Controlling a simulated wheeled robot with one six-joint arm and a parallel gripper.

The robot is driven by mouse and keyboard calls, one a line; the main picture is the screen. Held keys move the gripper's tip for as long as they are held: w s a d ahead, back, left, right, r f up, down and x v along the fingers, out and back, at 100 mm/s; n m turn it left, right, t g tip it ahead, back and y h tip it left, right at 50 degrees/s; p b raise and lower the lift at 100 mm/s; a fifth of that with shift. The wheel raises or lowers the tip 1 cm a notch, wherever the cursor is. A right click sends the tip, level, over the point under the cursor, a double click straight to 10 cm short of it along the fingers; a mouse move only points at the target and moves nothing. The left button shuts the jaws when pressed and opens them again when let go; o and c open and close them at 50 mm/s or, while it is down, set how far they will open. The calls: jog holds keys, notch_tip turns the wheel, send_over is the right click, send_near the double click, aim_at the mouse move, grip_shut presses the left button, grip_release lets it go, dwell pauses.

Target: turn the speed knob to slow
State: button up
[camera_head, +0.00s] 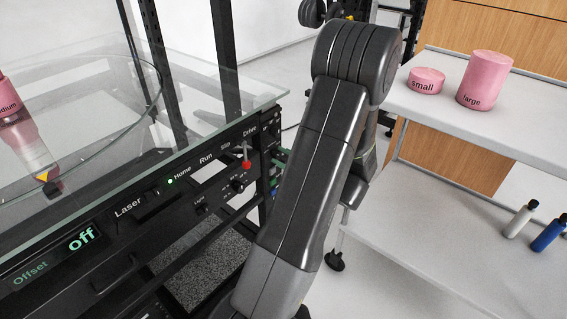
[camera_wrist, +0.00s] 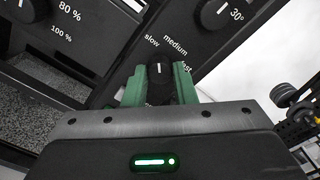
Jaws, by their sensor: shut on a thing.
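In the wrist view the speed knob (camera_wrist: 159,86) is a black knob with a white mark. It sits between the two green fingers of my gripper (camera_wrist: 160,80), which are shut on its sides. The labels "slow" (camera_wrist: 152,41), "medium" (camera_wrist: 175,46) and "fast" (camera_wrist: 185,68) stand around it on the black panel. The white mark points up in the picture, toward the slow end of the labels; I cannot tell whether it lines up exactly with "slow".
Another knob (camera_wrist: 215,10) near "30°" and one (camera_wrist: 27,8) near "80 %" lie on the panel. In the head view the turntable's glass top (camera_head: 190,85) is at left, with a red-tipped lever (camera_head: 246,164) below. A white table (camera_head: 440,105) with pink cylinders stands right.

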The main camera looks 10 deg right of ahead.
dwell(0.3)
jog(key=o, duration=1)
jog(key=shift+d, duration=0.1)
jog(key=p+v, duration=0.2)
jog(key=v, duration=1.1)
jog(key=shift+s+d, duration=0.2)
jog(key=shift+s, duration=0.1)
jog(key=b+x, duration=0.2)
jog(key=x, duration=1.2)
jog(key=shift+s, duration=0.1)
